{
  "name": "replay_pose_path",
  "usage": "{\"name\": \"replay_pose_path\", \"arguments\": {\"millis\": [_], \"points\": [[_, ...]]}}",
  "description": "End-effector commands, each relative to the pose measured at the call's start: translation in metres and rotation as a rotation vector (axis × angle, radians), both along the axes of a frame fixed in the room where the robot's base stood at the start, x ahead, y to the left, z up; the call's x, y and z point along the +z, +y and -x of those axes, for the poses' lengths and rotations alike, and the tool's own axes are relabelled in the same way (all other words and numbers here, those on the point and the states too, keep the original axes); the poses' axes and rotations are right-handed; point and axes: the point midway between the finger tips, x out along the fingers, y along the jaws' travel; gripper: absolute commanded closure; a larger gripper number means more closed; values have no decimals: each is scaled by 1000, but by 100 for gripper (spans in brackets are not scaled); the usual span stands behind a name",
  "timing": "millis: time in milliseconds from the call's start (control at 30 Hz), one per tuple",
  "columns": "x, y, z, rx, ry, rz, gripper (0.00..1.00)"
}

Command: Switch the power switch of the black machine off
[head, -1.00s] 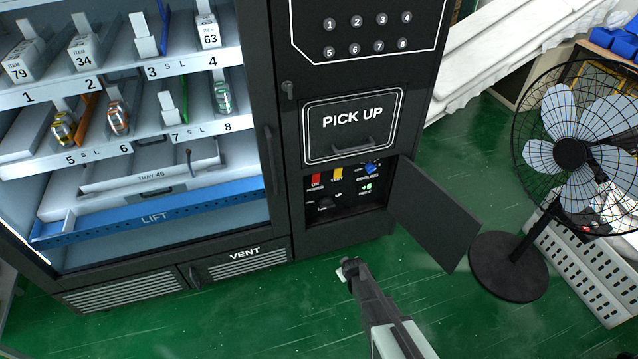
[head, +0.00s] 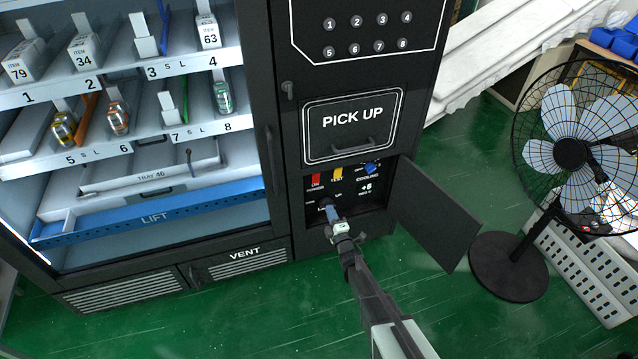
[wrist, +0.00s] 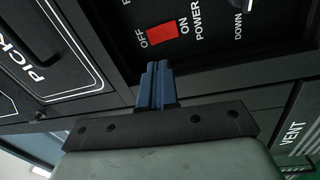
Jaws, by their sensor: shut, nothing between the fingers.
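The black vending machine (head: 282,228) stands upright with its lower compartment open. Inside, the red power switch (head: 316,180) sits at the upper left of the control panel, beside a yellow TEST switch (head: 338,173). In the wrist view the red switch (wrist: 161,34) lies between the OFF and ON labels, just beyond my fingertips. My gripper (head: 330,211) is shut and empty, with its blue fingers at the compartment opening, below the red switch in the head view. The blue fingers also show in the wrist view (wrist: 156,85). I see no clear contact with the switch.
The open compartment door (head: 436,214) swings out to the right of my gripper. A blue COOLING knob (head: 371,168) sits at the panel's upper right. The PICK UP flap (head: 352,125) is above. A standing fan (head: 570,153) is farther right. Green floor in front is clear.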

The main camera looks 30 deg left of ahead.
Motion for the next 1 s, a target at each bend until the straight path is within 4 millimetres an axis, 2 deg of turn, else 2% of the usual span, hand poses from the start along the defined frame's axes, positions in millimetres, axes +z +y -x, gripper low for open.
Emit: {"name": "replay_pose_path", "arguments": {"millis": [200, 667, 867, 1000], "points": [[7, 0, 2, -8, -110, 59, 100], [7, 1, 1, -11, -121, 74, 100], [8, 13, -12, -11, -121, 73, 100], [11, 29, -28, -11, -121, 72, 100]]}}
